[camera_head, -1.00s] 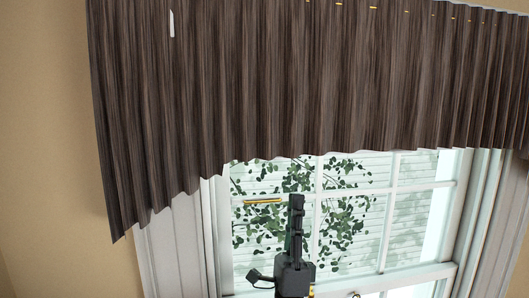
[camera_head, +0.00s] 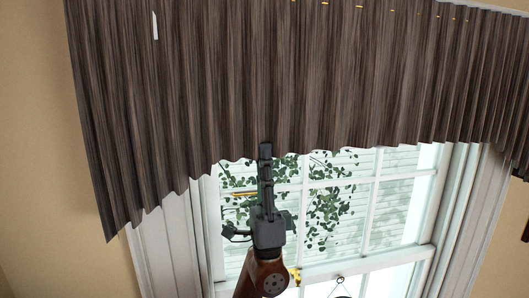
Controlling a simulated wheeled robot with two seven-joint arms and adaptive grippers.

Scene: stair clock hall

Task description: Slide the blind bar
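A dark brown pleated blind (camera_head: 320,75) hangs across the top of the window, its lower edge curved. A small white upright bar (camera_head: 155,26) shows on its upper left. A short thin yellow bar (camera_head: 244,194) shows below the blind, partly hidden by my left gripper. I cannot tell which of these is the blind bar. My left gripper (camera_head: 265,150) points upward, its tip overlapping the blind's lower edge in the picture. It is seen edge-on, so its opening is unclear. I cannot tell whether it touches the blind. My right gripper is not in view.
The window (camera_head: 379,214) has white bars, with green leaves behind the glass. White frame posts (camera_head: 169,240) stand on both sides. A small ring (camera_head: 340,280) shows at the lower sill. A bare tan wall (camera_head: 40,130) lies at the left.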

